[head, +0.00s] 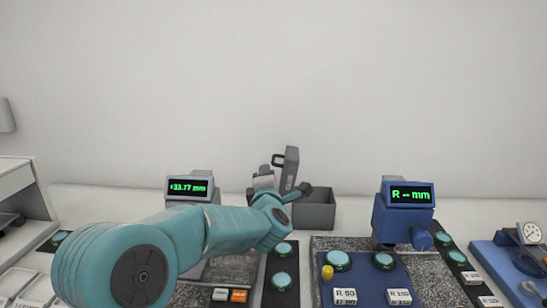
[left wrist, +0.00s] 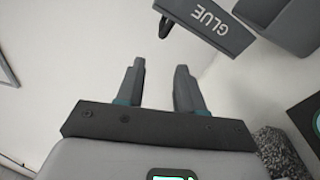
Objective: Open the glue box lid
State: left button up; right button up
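The grey glue box (head: 318,212) stands at the back of the bench, right of my left gripper, with its top uncovered. Its lid (head: 291,166) stands steeply raised at the box's left side. In the left wrist view the lid (left wrist: 212,22) carries the word GLUE, and a small dark handle (left wrist: 165,27) sticks out from it. Part of the box (left wrist: 285,20) shows beside it. My left gripper (head: 265,178) is beside the lid. In the left wrist view its two fingers (left wrist: 158,80) are apart with nothing between them, clear of the lid and handle. My right gripper is not seen.
A grey gauge with a green display (head: 188,187) stands behind my left arm. A blue gauge (head: 405,210) stands right of the box. Round green discs (head: 338,261) and labelled blocks lie in front. A dial indicator (head: 530,233) is at far right.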

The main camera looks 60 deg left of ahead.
aim_at(273, 159)
pick_arm(q)
jog(key=s+d+f+m+t+h, duration=0.1)
jog(key=s+d+m+t, duration=0.1)
jog(key=d+m, duration=0.15)
jog(key=shift+n, duration=0.45)
jog(key=p+x, duration=0.1)
jog(key=x, duration=0.4)
jog(key=p+x, duration=0.2)
jog(key=x, duration=0.3)
jog(key=r+p+x, duration=0.1)
jog(key=x, duration=0.4)
jog(key=shift+a, duration=0.1)
jog(key=shift+w+a+p, duration=0.1)
jog(key=shift+w+p, duration=0.1)
jog(key=shift+p, duration=0.1)
jog(key=shift+c, duration=0.3)
